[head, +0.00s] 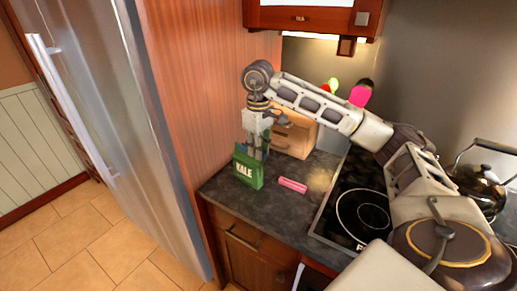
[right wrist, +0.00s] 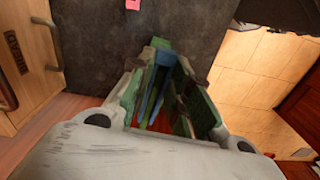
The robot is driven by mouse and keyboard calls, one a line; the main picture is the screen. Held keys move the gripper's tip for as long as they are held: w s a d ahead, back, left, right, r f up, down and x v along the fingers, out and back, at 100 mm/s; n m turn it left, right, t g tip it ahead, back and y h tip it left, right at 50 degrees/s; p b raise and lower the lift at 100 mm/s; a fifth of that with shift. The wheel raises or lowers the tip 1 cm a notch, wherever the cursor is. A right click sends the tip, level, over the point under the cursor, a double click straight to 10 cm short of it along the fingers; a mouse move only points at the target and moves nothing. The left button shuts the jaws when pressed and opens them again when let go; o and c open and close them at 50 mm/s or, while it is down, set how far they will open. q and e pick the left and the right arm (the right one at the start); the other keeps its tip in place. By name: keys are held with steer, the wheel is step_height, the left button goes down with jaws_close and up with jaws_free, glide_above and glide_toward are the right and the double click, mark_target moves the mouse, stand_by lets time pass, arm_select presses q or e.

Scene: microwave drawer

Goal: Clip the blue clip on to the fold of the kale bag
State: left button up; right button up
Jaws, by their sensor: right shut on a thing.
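The green kale bag (head: 248,173) stands upright on the dark counter, near its left front corner, with its label facing out. My right gripper (head: 256,152) points down at the top of the bag, just behind its front face. In the right wrist view, the blue clip (right wrist: 158,88) is between the fingers of my right gripper (right wrist: 160,75), which is shut on it. The green bag (right wrist: 197,98) shows close beside the clip. Whether the clip grips the fold cannot be told, as the fingers hide that part. My left gripper is not in view.
A pink clip (head: 292,185) lies on the counter (head: 235,205) right of the bag. A wooden bread box (head: 293,138) stands behind. The cooktop (head: 362,212) with a kettle (head: 482,182) is at the right. The fridge (head: 150,130) and a wooden panel are at the left.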

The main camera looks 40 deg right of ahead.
steer(key=shift+f+b, duration=0.4)
steer(key=shift+f, duration=0.1)
stand_by(0.9)
stand_by(0.4)
steer(key=o, duration=1.3)
steer(key=shift+c, duration=0.2)
steer(key=shift+r, duration=0.15)
